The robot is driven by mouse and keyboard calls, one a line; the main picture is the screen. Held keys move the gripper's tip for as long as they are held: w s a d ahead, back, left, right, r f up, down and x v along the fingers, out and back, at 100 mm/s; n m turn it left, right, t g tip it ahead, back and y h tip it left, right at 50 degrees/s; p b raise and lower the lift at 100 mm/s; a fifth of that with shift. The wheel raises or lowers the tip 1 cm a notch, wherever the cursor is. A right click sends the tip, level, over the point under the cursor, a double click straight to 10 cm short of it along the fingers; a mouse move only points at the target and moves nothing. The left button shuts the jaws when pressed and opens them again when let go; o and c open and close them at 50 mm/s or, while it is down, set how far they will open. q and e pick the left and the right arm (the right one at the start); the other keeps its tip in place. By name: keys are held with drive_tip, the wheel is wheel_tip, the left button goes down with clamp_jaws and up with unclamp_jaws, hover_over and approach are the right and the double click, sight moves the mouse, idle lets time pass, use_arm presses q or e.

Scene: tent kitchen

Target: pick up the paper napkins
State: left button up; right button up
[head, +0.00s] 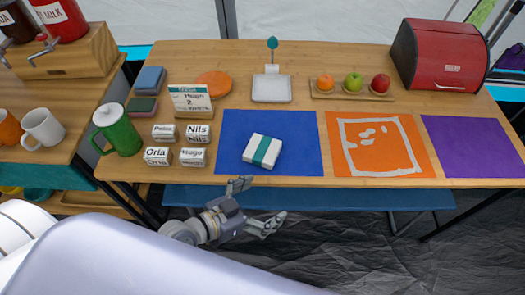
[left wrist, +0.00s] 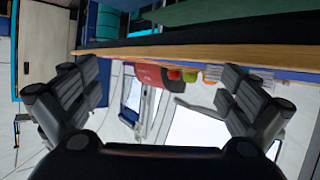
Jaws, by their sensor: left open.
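The paper napkins appear to be the white folded stack with a teal band (head: 262,151), lying slightly turned on the blue mat (head: 307,128) in the head view. My left gripper (head: 256,206) is open and empty, in front of the table's near edge and apart from the stack. In the left wrist view its two spread fingers (left wrist: 155,95) have nothing between them, and the stack cannot be made out there. My right gripper is in neither view.
Name blocks (head: 192,157) and a green pitcher (head: 118,130) stand left of the blue mat. An orange mat (head: 416,160) and purple mat (head: 475,146) lie to the right. A fruit tray (head: 335,95), white scale-like tray (head: 271,90) and red bread box (head: 444,57) stand farther back.

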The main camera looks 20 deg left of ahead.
use_arm(q)
drive_tip(key=w+a+r+n+t+y, duration=0.1)
drive_tip(key=w+a+n+t+y, duration=0.2)
drive_tip(key=a+t, duration=0.35)
drive_tip(key=g, duration=0.2)
approach(262, 152)
drive_tip(key=x, duration=0.3)
drive_tip(key=shift+w+d+f, duration=0.15)
drive_tip(key=shift+w+f, duration=0.05)
drive_tip(key=shift+p+x, duration=0.4)
drive_tip(key=shift+x, duration=2.2)
drive_tip(key=shift+r, duration=0.15)
drive_tip(key=c, duration=1)
